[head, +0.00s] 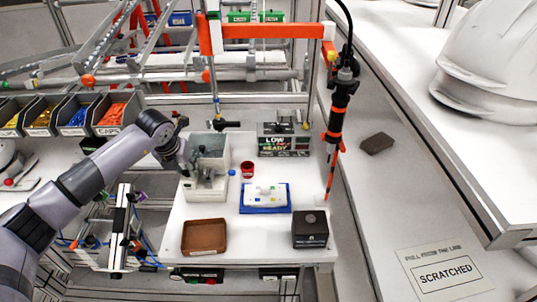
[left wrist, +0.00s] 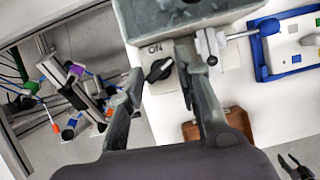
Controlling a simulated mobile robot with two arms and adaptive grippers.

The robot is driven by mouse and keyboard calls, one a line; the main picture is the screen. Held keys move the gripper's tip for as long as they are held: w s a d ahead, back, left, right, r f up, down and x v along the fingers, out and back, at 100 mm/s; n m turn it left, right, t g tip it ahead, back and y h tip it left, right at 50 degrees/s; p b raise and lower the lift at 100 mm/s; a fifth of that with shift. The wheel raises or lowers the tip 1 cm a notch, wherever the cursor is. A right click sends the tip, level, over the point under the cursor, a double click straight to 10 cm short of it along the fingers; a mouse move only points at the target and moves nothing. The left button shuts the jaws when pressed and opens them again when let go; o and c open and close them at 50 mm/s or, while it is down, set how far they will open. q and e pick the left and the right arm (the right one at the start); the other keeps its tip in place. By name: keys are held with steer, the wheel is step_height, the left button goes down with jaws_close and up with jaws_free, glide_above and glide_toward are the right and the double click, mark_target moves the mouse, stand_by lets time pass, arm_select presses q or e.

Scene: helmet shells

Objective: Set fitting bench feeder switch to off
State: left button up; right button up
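The bench feeder is a grey box-shaped unit (head: 213,145) at the back left of the white bench; its underside edge also fills the top of the left wrist view (left wrist: 185,15). Its switch, a black rotary knob (left wrist: 158,70), sits below the letters "ON" in the left wrist view. The knob lies slantwise, one end toward the upper right. My left gripper (left wrist: 160,78) is open, with one finger on each side of the knob; contact is not clear. In the head view the left gripper (head: 184,160) is at the feeder's left side, partly hidden.
A blue tray (head: 265,210) with a white fixture, a brown tray (head: 204,250), a red cup (head: 247,169) and a black box (head: 310,231) stand on the bench. A hanging tool (head: 338,110) is at its right edge. A metal lever (left wrist: 235,36) is right of the knob.

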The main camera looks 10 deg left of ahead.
arm_select(q)
steer(key=shift+r+n, duration=0.25)
steer(key=shift+n, duration=0.15)
steer(key=d+b+v, duration=0.1)
steer(key=b+v, duration=0.5)
steer(key=v, duration=1.1)
steer(key=s+d+f+m+h, duration=0.1)
steer(key=d+h, duration=0.4)
steer(key=d, duration=0.7)
steer(key=d+f+m+h, duration=0.1)
steer(key=d+m+h, duration=0.2)
steer(key=d, duration=0.9)
steer(key=h, duration=0.3)
steer(key=shift+s+d+f+m, duration=0.3)
steer(key=shift+s+d+m, duration=0.1)
arm_select(e)
step_height(320, 180, down, 5)
steer(key=shift+r, duration=0.1)
